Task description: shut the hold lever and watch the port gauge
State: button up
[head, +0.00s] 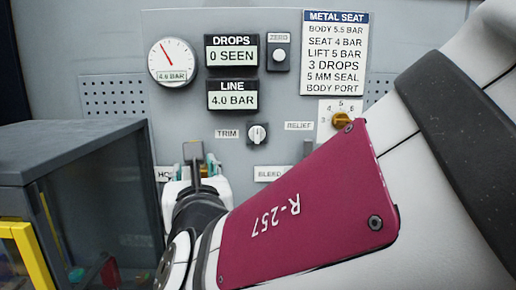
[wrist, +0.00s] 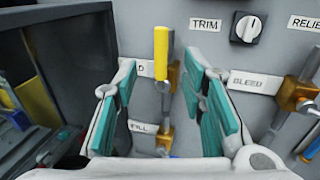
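The hold lever (wrist: 161,52) shows in the wrist view as an upright yellow handle on a brass fitting, beside a label whose visible end reads D. My gripper (wrist: 160,74) is open, with one teal-padded finger on each side of the lever and visible gaps to both. In the head view my gripper (head: 194,172) is in front of the HOLD label (head: 163,173), and my arm hides much of the lower panel. The round port gauge (head: 173,62) is at the panel's upper left. Its red needle points up and left; its small readout shows roughly 4 BAR.
The DROPS display (head: 231,53) reads 0 SEEN and the LINE display (head: 232,95) reads 4.0 BAR. A FILL label (wrist: 143,129) is below the hold lever; the BLEED label (wrist: 255,82) is to the right. A dark open-fronted cabinet (head: 75,150) stands close at left.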

jog(key=p+x, duration=0.1)
jog(key=x, duration=1.1)
jog(key=shift+w, duration=0.35)
grip_shut()
